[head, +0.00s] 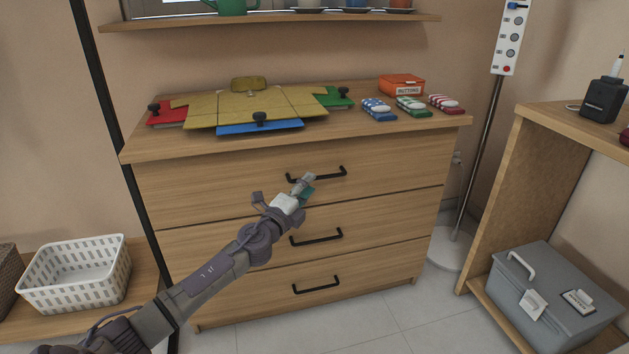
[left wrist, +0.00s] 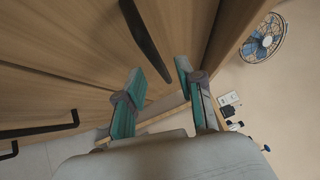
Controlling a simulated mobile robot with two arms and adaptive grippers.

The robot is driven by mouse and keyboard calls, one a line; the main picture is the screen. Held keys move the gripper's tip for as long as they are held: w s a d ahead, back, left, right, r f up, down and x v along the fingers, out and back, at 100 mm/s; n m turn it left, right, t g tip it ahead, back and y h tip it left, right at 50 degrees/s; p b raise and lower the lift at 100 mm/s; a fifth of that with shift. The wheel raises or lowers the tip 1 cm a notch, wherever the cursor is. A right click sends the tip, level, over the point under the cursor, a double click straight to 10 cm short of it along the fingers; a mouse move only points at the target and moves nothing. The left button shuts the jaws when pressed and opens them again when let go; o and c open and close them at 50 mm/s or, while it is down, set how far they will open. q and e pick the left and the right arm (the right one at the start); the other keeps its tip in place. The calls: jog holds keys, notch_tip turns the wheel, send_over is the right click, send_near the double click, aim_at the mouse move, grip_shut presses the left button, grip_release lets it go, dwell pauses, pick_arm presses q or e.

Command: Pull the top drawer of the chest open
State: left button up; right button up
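The wooden chest (head: 200,265) has three drawers, each with a black bar handle. The top drawer (head: 400,155) is shut, flush with the chest front. Its handle (head: 328,175) also shows in the left wrist view (left wrist: 146,35). My left gripper (head: 305,187) is at the left part of this handle and hides some of it. In the left wrist view, my left gripper (left wrist: 163,70) is open, with its teal fingers apart. The handle's near end shows between the fingertips; I cannot tell whether they touch it. My right gripper is not in view.
A folding board (head: 245,105), an orange box (head: 401,84) and several small striped packs stand on the chest. The middle handle (head: 316,238) and bottom handle (head: 316,286) jut out below. A white basket (head: 77,273) is left; a shelf with a grey toolbox (head: 550,290) is right.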

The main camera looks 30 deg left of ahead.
pick_arm(q)
jog(key=shift+w+a+r, duration=0.1)
jog(key=shift+w, duration=0.9)
jog(key=shift+w+a+r, duration=0.1)
jog(key=shift+w, duration=0.85)
grip_shut()
